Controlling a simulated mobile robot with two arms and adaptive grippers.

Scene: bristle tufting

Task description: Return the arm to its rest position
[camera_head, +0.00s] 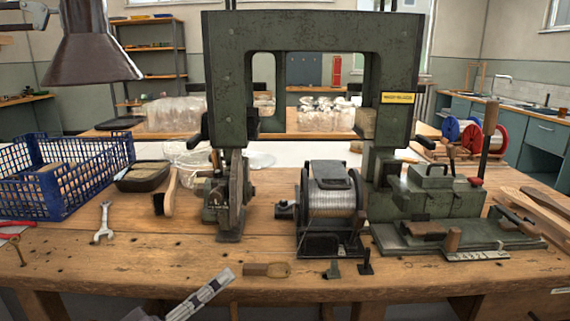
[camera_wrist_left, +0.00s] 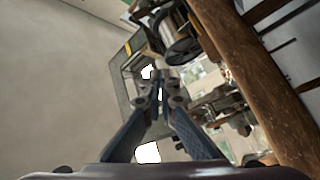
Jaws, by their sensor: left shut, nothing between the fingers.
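The tilted wrist view has the bench edge (camera_wrist_left: 255,90) on the right. My right gripper is in neither view.
The wooden bench (camera_head: 130,265) carries a green press (camera_head: 225,75), a wire spool (camera_head: 328,205), a blue crate (camera_head: 25,195), a dark bowl (camera_head: 140,184), a brush (camera_head: 166,195) and a wrench (camera_head: 104,222).

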